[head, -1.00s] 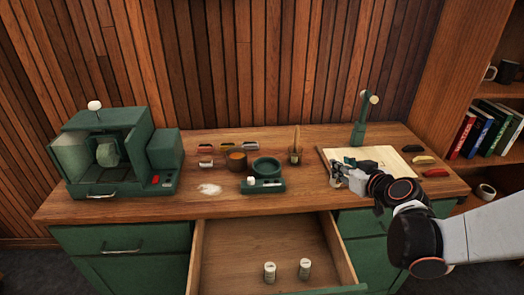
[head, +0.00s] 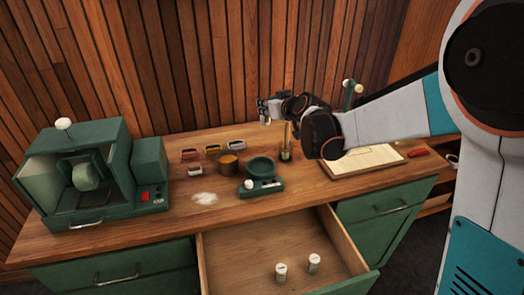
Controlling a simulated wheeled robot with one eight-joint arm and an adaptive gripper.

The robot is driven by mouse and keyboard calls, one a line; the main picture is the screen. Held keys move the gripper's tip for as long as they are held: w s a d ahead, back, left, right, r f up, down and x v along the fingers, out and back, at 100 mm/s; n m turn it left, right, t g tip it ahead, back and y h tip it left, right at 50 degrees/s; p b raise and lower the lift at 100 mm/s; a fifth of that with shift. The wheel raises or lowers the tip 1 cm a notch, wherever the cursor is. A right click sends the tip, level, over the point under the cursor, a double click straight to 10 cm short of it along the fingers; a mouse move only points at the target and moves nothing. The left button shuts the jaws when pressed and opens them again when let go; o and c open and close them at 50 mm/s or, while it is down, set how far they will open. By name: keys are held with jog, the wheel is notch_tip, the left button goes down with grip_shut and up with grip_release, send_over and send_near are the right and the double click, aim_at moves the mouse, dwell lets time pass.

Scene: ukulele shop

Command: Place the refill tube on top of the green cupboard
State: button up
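Two small white cylinders, which look like tubes, stand upright in the open drawer: one on the left (head: 281,273) and one on the right (head: 314,263). I cannot tell whether either is the refill tube. The green cupboard could be the green cabinet (head: 372,226) under the wooden top; no separate green cupboard shows. My gripper (head: 264,113) is raised above the back of the worktop, up and left of the wooden-handled brush in a holder. It is small and dark here, and I cannot tell whether its fingers are open or hold something.
The open drawer (head: 222,262) juts out at the front. A green machine (head: 92,172) stands at the left of the worktop (head: 130,232). A green scale-like device (head: 261,178), brown pot (head: 228,164) and brush (head: 286,148) stand mid-table. A pale board (head: 362,160) lies to the right.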

notch_tip(320, 180, down, 16)
jog(key=b, duration=0.5)
jog(key=shift+f, duration=0.1)
jog(key=o, duration=0.8)
jog(key=shift+c, duration=0.2)
